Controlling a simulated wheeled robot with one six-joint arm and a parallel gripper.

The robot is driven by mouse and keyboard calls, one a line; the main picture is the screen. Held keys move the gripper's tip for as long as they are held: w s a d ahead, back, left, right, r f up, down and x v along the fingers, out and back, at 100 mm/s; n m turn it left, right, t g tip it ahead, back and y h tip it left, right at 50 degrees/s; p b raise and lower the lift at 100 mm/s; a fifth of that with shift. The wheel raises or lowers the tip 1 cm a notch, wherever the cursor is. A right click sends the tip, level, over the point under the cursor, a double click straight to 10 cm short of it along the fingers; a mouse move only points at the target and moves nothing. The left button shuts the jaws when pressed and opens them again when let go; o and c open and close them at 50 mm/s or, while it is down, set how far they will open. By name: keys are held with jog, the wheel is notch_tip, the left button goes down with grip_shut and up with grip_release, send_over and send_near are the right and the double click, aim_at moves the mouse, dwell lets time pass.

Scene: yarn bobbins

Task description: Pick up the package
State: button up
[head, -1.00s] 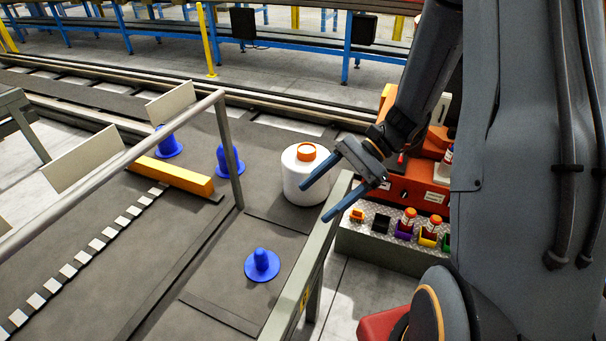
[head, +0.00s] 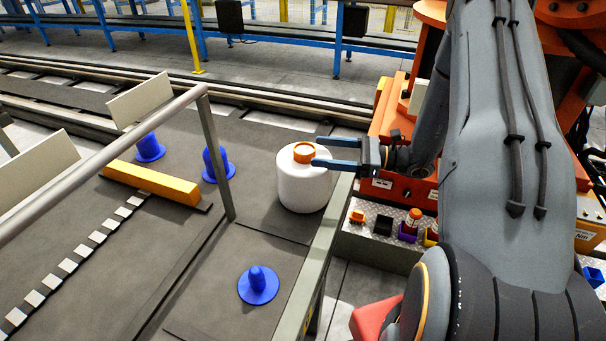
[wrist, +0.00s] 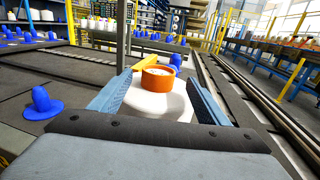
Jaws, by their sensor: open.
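The package looks like a large white yarn bobbin (head: 304,188) with an orange core ring on top, standing upright on the dark conveyor surface. My gripper (head: 315,152) is open at the bobbin's top, with its fingers level and pointing left. In the head view one finger passes at the far side of the orange ring and the other crosses just in front of it. In the wrist view the white bobbin (wrist: 160,104) and its orange ring lie between the two spread fingers. I cannot tell whether either finger touches it.
A blue cone (head: 258,285) stands on the conveyor in front of the bobbin, and others stand to its left. A metal rail (head: 318,265) runs along the conveyor's right edge. A yellow bar (head: 152,183) lies at left. An orange machine (head: 392,122) stands at right.

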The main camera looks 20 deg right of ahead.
aim_at(304, 148)
jog(key=p+x, duration=0.1)
jog(key=x, duration=0.5)
jog(key=shift+s, duration=0.15)
grip_shut()
